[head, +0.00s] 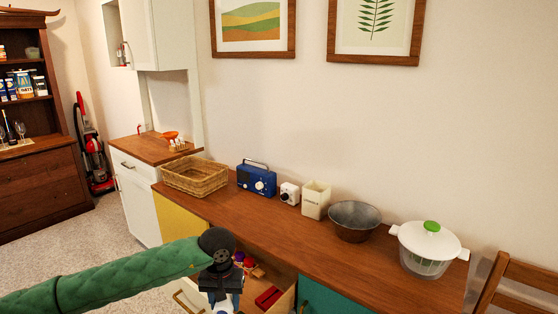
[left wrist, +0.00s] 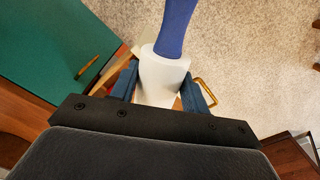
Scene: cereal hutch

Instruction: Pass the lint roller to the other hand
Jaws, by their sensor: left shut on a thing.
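The lint roller has a white roll (left wrist: 162,78) and a blue handle (left wrist: 176,28), seen in the left wrist view. My left gripper (left wrist: 162,84) is shut on the white roll, with one dark blue finger on each side. The blue handle points away from the gripper, to the top of that view. In the head view my left gripper (head: 222,288) is at the bottom, in front of an open drawer, pointing down. Only a small white and blue part shows below it there. My right gripper is in neither view.
The open drawer (head: 285,300) holds a red box (head: 268,298) and other small things. On the wooden sideboard (head: 300,233) stand a wicker basket (head: 195,177), blue radio (head: 257,180), metal bowl (head: 354,221) and salad spinner (head: 429,247).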

